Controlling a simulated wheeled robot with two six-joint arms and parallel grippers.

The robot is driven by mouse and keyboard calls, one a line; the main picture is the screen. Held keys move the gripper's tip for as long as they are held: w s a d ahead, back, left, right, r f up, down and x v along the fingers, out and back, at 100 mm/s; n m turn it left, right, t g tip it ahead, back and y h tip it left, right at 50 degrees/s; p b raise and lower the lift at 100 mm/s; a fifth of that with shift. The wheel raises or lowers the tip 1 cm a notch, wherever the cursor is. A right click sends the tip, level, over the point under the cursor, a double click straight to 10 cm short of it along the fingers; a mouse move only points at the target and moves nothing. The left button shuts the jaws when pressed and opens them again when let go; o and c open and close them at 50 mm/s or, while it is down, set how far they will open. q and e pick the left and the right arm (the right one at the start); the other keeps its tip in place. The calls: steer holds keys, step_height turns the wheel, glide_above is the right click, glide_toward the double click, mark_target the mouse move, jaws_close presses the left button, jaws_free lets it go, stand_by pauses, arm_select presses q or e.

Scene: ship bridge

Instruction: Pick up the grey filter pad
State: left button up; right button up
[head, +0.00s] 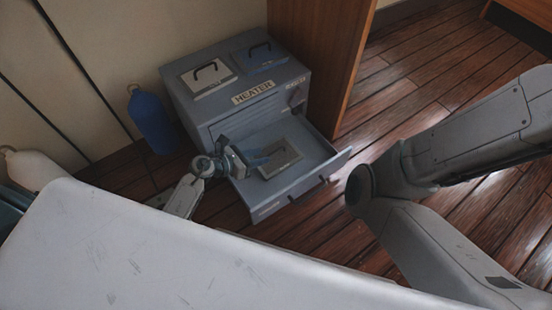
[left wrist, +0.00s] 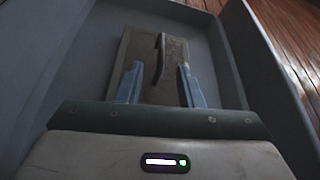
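A grey, slightly brownish filter pad (head: 280,158) with a dark upright handle lies flat in the open drawer (head: 318,153) of the heater cabinet. In the left wrist view the pad (left wrist: 140,50) lies ahead on the drawer floor, its handle (left wrist: 161,58) standing up between my fingers. My left gripper (head: 259,158) reaches in over the drawer's left side. It is open, with a blue-grey finger on each side of the handle and a gap to both in the left wrist view (left wrist: 160,86). My right gripper is not in view; only my right arm shows.
On the heater cabinet's top (head: 227,62) lie a pale grey pad (head: 208,79) and a blue pad (head: 259,56), both with handles. A blue bottle-like float (head: 152,122) hangs left. A wooden panel (head: 322,60) stands close on the right. Plank floor is clear beyond it.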

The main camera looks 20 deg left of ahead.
mark_target(271, 154)
arm_select(q)
steer(key=b+x, duration=0.3)
steer(key=x, duration=0.1)
steer(key=shift+w+d+f, duration=0.1)
steer(key=shift+d+f, duration=0.1)
steer(key=shift+w+d, duration=0.2)
steer(key=shift+w, duration=0.05)
jaws_close()
